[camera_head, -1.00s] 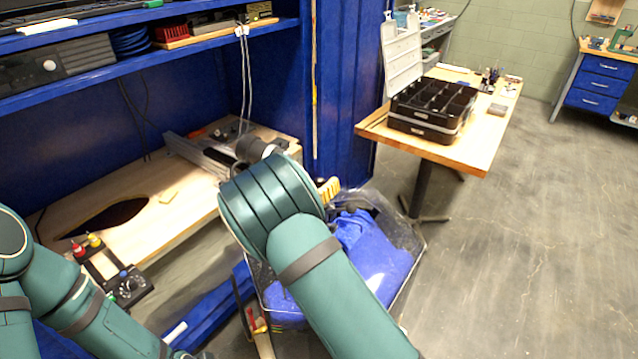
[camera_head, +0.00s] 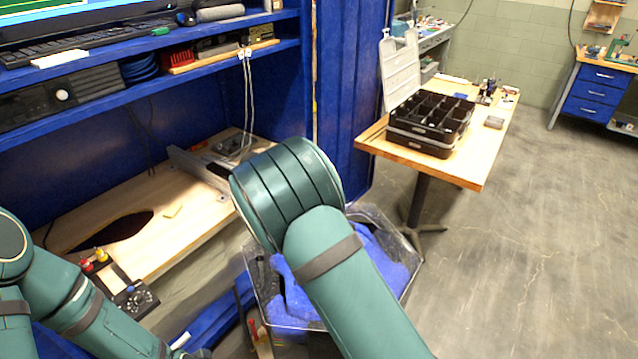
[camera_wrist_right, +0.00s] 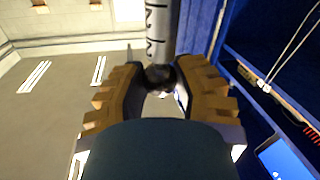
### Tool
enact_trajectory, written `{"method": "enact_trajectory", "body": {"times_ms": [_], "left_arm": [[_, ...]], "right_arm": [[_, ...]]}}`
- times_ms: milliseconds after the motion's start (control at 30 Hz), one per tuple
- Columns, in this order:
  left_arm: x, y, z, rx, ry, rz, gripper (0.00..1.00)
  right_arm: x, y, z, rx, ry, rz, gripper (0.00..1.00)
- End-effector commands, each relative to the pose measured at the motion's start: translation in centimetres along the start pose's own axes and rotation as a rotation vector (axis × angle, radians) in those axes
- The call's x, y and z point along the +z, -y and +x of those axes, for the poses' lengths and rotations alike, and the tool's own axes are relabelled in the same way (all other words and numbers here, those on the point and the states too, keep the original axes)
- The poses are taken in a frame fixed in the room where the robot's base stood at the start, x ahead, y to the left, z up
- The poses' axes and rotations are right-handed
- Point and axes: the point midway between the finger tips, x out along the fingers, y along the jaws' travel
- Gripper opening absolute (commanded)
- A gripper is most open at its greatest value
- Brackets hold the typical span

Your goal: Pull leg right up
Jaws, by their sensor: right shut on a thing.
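A grey cylinder with dark markings (camera_wrist_right: 160,28), which I take to be the right leg, stands beyond my right gripper (camera_wrist_right: 160,82) in the right wrist view. Its dark rounded end (camera_wrist_right: 160,76) lies between the two tan, ridged fingers, and the gripper is shut on it. In the head view my green right arm hides this gripper and the cylinder. A grey metal frame (camera_head: 200,165) lies on the wooden bench behind the arm. My left arm enters at the lower left; its gripper is out of view.
The wooden bench (camera_head: 150,215) has a dark oval opening (camera_head: 112,230) and a blue shelf (camera_head: 150,80) above. A clear bin with blue cloth (camera_head: 392,258) stands below the right arm. A table (camera_head: 470,165) with a black compartment box (camera_head: 430,120) stands right. Floor there is clear.

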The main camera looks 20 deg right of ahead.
Motion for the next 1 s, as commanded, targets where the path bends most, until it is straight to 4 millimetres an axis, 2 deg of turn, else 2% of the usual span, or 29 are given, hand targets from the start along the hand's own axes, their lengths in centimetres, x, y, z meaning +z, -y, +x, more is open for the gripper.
{"method": "enact_trajectory", "body": {"times_ms": [33, 100, 333, 500, 900, 933, 1000], "left_arm": [[-0.4, -0.5, -1.4, -0.001, -0.007, -0.002, 0.63], [-0.6, -0.8, -2.4, 0.001, -0.008, -0.003, 0.63], [-0.8, -1.6, -4.8, 0.008, -0.006, -0.001, 0.63], [-0.8, -1.8, -5.5, 0.01, -0.005, -0.001, 0.63], [-0.8, -1.8, -5.6, 0.01, -0.004, -0.002, 0.63], [-0.8, -1.8, -5.6, 0.01, -0.004, -0.002, 0.63], [-0.8, -1.8, -5.6, 0.01, -0.004, -0.002, 0.63]], "right_arm": [[-2.5, -0.5, 0.1, 0.003, -0.009, 0.008, 0.0], [-4.0, -0.8, 0.1, 0.003, -0.009, 0.007, 0.0], [-7.6, -1.5, 0.1, 0.003, -0.009, 0.005, 0.0], [-8.8, -1.7, 0.1, 0.003, -0.009, 0.005, 0.0], [-9.2, -1.8, 0.2, 0.005, -0.014, 0.006, 0.0], [-9.2, -1.8, 0.2, 0.005, -0.015, 0.006, 0.35], [-9.1, -1.8, 0.2, 0.004, -0.013, 0.006, 0.59]]}}
